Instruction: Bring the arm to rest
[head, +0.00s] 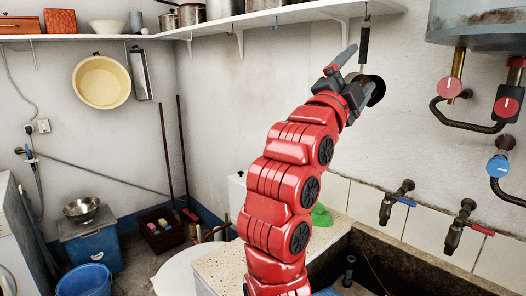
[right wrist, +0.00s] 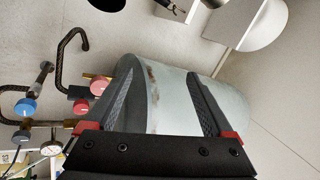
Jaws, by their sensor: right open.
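My right arm rises from the bottom middle of the head view, and its gripper (head: 350,76) is raised near the back wall, below the shelf. In the right wrist view the gripper (right wrist: 158,82) has its two fingers spread apart, with nothing held between them. The grey water tank (right wrist: 170,95) shows behind the fingers there. A dark-handled utensil (head: 364,48) hangs from a hook under the shelf, just behind the gripper in the head view. Its lower part is partly hidden, and I cannot tell whether the gripper touches it. My left gripper is not in view.
A white shelf (head: 284,17) with pots runs above the arm. The tank (head: 480,22), with pipes and valves, hangs at upper right. Taps (head: 395,203) stick out above the stone trough (head: 405,268). A yellow basin (head: 101,82) hangs on the left wall; blue bucket (head: 84,280) below.

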